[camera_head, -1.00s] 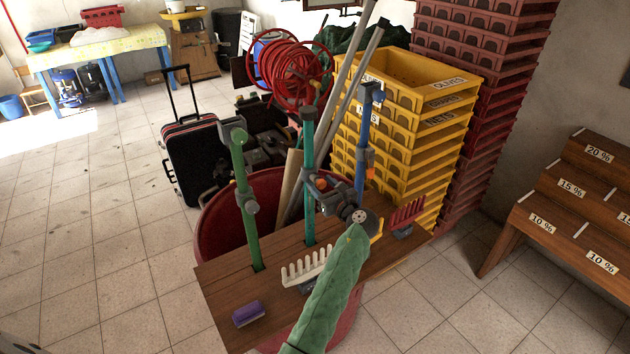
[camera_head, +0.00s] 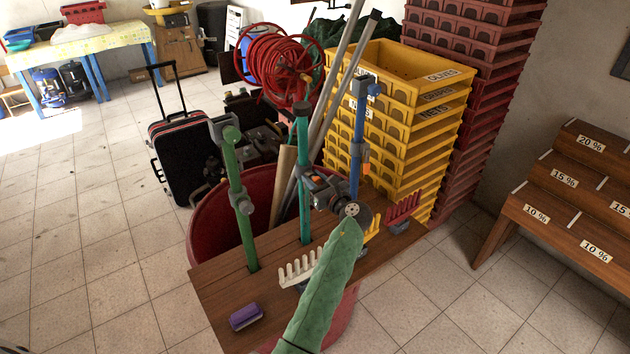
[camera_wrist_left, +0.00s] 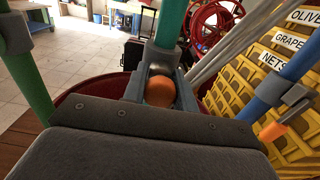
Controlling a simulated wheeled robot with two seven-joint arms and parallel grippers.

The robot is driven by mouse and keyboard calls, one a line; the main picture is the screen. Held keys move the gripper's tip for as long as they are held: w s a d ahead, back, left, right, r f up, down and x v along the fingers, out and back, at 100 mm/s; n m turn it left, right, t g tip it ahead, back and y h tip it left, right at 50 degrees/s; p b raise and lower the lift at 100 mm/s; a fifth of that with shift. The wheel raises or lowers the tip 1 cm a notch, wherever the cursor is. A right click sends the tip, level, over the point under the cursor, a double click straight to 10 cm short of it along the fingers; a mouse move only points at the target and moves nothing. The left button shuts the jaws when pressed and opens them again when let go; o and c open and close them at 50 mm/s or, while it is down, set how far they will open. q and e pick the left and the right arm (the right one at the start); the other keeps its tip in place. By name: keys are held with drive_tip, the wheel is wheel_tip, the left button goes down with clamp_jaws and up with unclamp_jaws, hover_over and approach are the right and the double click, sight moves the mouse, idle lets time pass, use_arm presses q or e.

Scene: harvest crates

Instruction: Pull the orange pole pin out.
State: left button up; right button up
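Three upright poles stand in a wooden board (camera_head: 225,290): green (camera_head: 237,180), teal (camera_head: 304,205) and blue (camera_head: 358,135). The teal pole also rises in the left wrist view (camera_wrist_left: 170,25). The round orange pin (camera_wrist_left: 160,91) at its grey clamp sits between the fingers of my left gripper (camera_wrist_left: 161,88). The fingers flank the pin closely, with little gap on either side; firm contact is not clear. In the head view my left gripper (camera_head: 313,182) reaches the teal pole at mid height, on a green-sleeved arm. My right gripper is out of view.
The blue pole carries another orange piece (camera_head: 366,168), just right of my gripper. A cream rake head (camera_head: 298,272), a purple block (camera_head: 246,316) and a red comb (camera_head: 403,207) are on the board. Stacked yellow crates (camera_head: 440,130) stand behind.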

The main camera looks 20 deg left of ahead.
use_arm(q)
drive_tip(key=shift+c, duration=1.4)
drive_tip(key=shift+s+d, duration=0.2)
drive_tip(key=shift+d, duration=0.05)
drive_tip(key=shift+s+d, duration=0.1)
drive_tip(key=shift+d, duration=0.05)
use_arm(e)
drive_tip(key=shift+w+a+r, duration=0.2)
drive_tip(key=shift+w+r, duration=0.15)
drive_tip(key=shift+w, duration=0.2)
use_arm(q)
drive_tip(key=shift+s+d+p, duration=0.2)
drive_tip(key=shift+d+p, duration=0.05)
drive_tip(key=shift+p, duration=0.1)
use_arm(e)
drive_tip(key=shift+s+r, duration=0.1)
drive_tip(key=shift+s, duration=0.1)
use_arm(q)
drive_tip(key=o, duration=1.1)
drive_tip(key=shift+c, duration=0.2)
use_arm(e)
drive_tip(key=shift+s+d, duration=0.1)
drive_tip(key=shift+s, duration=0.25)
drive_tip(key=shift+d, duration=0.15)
